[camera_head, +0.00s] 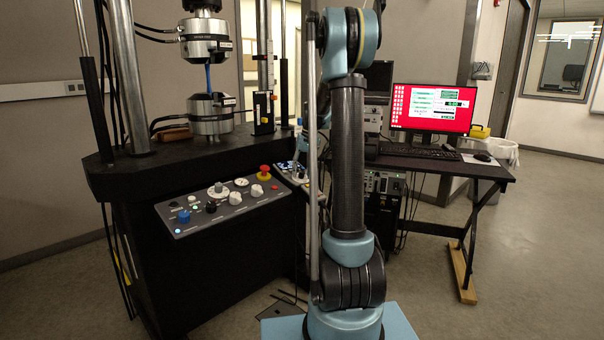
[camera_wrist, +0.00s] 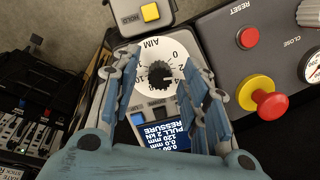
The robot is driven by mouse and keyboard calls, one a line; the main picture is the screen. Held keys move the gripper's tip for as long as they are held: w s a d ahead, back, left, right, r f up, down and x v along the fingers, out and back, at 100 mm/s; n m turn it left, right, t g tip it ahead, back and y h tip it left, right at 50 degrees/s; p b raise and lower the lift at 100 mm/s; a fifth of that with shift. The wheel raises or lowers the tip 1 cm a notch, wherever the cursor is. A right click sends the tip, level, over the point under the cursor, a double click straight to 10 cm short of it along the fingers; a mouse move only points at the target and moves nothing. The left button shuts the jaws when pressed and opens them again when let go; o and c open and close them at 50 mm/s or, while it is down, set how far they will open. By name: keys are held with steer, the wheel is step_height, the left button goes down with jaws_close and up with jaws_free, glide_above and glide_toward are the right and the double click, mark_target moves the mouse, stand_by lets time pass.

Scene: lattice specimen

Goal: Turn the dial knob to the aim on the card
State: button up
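The black ribbed dial knob (camera_wrist: 159,76) sits at the centre of a round white face (camera_wrist: 184,46) in the wrist view. The face carries numbers and the upside-down word AIM. My gripper (camera_wrist: 160,58) is open, with one finger on each side of the knob and gaps visible between. Whether the fingers are at the knob's height I cannot tell. The fingers cover parts of the white face. No separate card can be made out. In the head view my arm hides most of the dial area.
Beside the dial, a blue display (camera_wrist: 165,137) shows white text. A yellow button (camera_wrist: 150,12) is above. A red mushroom button (camera_wrist: 270,103) and a RESET button (camera_wrist: 249,37) are to the right. The head view shows the sloping control panel (camera_head: 216,224) and a desk (camera_head: 440,166).

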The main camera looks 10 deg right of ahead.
step_height(320, 180, up, 12)
steer(key=d, duration=0.2)
steer(key=shift+s+f, duration=0.15)
steer(key=shift+s, duration=0.2)
stand_by(0.5)
steer(key=s+a+f+h, duration=0.1)
steer(key=s+f, duration=0.1)
steer(key=s, duration=1)
steer(key=s+a+f, duration=0.1)
steer(key=s+f, duration=0.1)
steer(key=s, duration=1)
steer(key=s+f+t, duration=0.1)
steer(key=s+f, duration=1.4)
steer(key=s, duration=0.4)
steer(key=shift+s+f+n+h, duration=0.35)
steer(key=shift+f+n+h, duration=0.05)
